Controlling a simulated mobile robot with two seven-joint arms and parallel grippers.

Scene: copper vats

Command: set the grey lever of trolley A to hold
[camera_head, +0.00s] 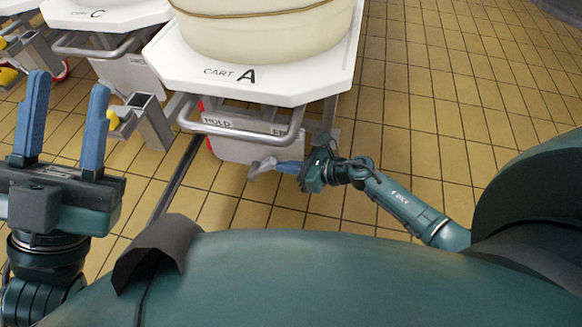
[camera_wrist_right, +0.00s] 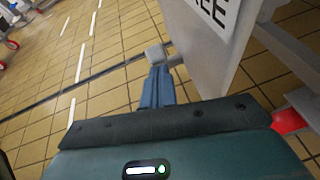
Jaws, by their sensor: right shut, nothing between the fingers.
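Trolley A (camera_head: 300,92) has a white top lettered "CART A". On its grey front panel (camera_head: 235,149), HOLD is printed at the left and FREE, partly covered, at the right. The grey lever's end (camera_head: 260,166) shows below the panel lettering, between the two words. In the right wrist view the lever's blocky knob (camera_wrist_right: 156,53) stands out from the panel. My right gripper (camera_head: 278,166) is shut and empty, its fingertips at the knob; whether they touch cannot be told. It also shows in the wrist view (camera_wrist_right: 158,72). My left gripper (camera_head: 70,80) is open and empty, left of the trolley.
A big cream vat (camera_head: 265,30) stands on trolley A. A grey push bar (camera_head: 240,133) crosses in front of the panel. Trolley C (camera_head: 105,15) stands to the left, with a yellow knob (camera_head: 113,118) on a bracket nearby. Tiled floor (camera_head: 440,90) is clear to the right.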

